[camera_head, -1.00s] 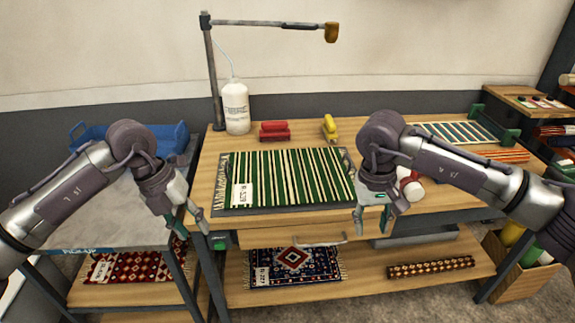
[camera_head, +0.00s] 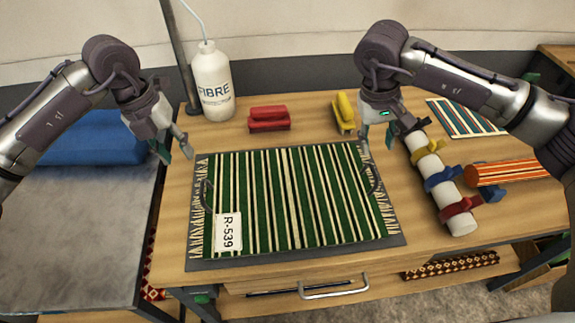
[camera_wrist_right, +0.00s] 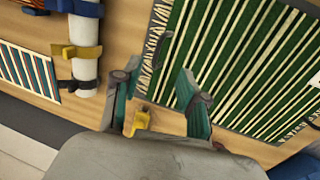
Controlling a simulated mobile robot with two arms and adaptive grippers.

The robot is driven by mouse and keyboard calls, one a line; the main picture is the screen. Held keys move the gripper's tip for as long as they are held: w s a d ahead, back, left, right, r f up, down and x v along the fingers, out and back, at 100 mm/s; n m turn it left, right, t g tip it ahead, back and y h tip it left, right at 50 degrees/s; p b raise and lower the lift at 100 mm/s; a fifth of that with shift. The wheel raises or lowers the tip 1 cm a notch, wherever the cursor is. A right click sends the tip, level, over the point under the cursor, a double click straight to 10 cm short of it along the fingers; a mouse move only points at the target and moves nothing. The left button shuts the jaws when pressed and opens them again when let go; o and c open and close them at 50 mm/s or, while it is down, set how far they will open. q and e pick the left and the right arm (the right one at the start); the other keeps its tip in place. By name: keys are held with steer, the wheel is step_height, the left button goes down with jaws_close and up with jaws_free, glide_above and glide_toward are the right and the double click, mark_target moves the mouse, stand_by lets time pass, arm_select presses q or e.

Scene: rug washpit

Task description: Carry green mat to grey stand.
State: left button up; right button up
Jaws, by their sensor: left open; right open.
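The green mat (camera_head: 290,200), striped green, cream and black with fringed ends and an R-539 tag, lies flat on a dark grey sheet (camera_head: 300,254) on the wooden table. Dark loops show at its two ends. The grey-topped stand (camera_head: 85,235) is at the left. My left gripper (camera_head: 172,148) is open and empty beyond the mat's far left corner. My right gripper (camera_head: 377,140) is open and empty near its far right corner. In the right wrist view, the open fingers (camera_wrist_right: 155,97) are beside the mat's fringed end (camera_wrist_right: 235,70), apparently not holding it.
A white bottle (camera_head: 213,85), red block (camera_head: 269,119) and yellow item (camera_head: 344,112) stand behind the mat. A white roll with straps (camera_head: 435,180) and an orange striped roll (camera_head: 505,172) lie to the right.

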mark_target(201, 185)
arm_select(q)
steer(key=shift+r, duration=0.15)
arm_select(e)
steer(key=shift+r, duration=0.2)
steer(key=shift+s, duration=0.1)
arm_select(q)
steer(key=d+f, duration=0.1)
steer(key=f, duration=0.8)
steer(key=d+f, duration=0.1)
steer(key=f, duration=0.3)
steer(key=shift+w+d+f, duration=0.1)
steer(key=shift+d+f, duration=0.2)
arm_select(e)
steer(key=d+f, duration=0.1)
steer(key=f, duration=0.3)
steer(key=d+f, duration=0.1)
steer(key=f, duration=0.8)
steer(key=shift+d+f, duration=0.3)
steer(key=shift+d, duration=0.1)
arm_select(q)
steer(key=shift+c, duration=0.2)
arm_select(e)
steer(key=shift+c, duration=0.3)
arm_select(q)
jaws_close()
arm_select(e)
jaws_close()
